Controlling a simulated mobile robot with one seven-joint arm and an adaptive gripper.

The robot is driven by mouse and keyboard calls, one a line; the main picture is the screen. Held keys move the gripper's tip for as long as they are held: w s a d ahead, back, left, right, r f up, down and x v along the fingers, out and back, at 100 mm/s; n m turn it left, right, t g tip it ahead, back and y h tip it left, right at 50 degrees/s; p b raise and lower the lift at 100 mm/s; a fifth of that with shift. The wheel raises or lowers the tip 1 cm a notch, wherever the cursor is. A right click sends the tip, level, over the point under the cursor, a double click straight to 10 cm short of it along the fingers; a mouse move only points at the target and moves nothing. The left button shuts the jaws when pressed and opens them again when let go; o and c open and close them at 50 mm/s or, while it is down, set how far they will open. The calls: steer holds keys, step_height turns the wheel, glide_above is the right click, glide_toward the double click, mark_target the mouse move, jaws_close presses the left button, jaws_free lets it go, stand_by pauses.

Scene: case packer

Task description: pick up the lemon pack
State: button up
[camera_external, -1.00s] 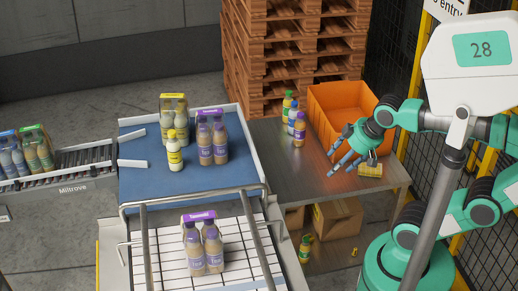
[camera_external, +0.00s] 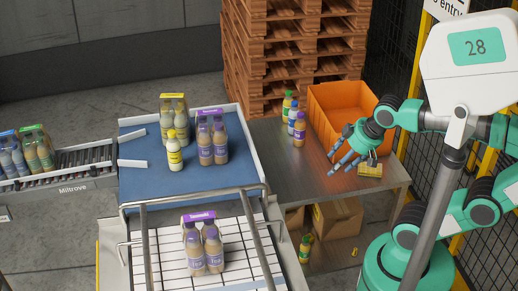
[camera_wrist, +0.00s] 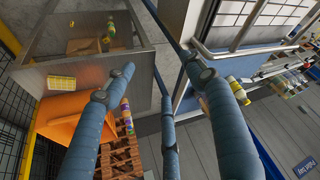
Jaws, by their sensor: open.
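A pack of bottles with a yellow top band, which looks like the lemon pack (camera_external: 173,103), stands upright at the back of the blue table (camera_external: 145,180). The spread fingers also show in the wrist view (camera_wrist: 165,80). I cannot make out the lemon pack in the wrist view.
An orange crate (camera_external: 335,95), several loose bottles (camera_external: 298,130) and a yellow block (camera_external: 370,170) are on the side table (camera_external: 320,183). Packs stand on the left conveyor (camera_external: 70,171).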

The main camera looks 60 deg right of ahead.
steer(key=w+r+n+y+p, duration=0.1)
steer(key=w+r+p, duration=0.3)
steer(key=w+r, duration=0.8)
steer(key=w+r+n+p, duration=0.2)
steer(key=w+r+p, duration=0.4)
steer(key=w, duration=1.2)
steer(key=w+d+f+n+p, duration=0.1)
steer(key=w+d+p, duration=0.1)
steer(key=w, duration=1)
steer(key=w+d+f+n+g+y+p, duration=0.1)
steer(key=w+d+p, duration=0.1)
steer(key=w, duration=1)
steer(key=w+d+f+n+p, duration=0.1)
steer(key=w+p, duration=0.3)
steer(key=w, duration=0.8)
steer(key=shift+w+d+f+g+p, duration=0.3)
steer(key=shift+d+f, duration=0.3)
steer(key=shift+d, duration=0.15)
steer(key=shift+f, duration=0.1)
steer(key=shift+p+x, duration=0.6)
steer(key=shift+x, duration=3.6)
steer(key=shift+s+a, duration=0.1)
steer(key=shift+a, duration=0.05)
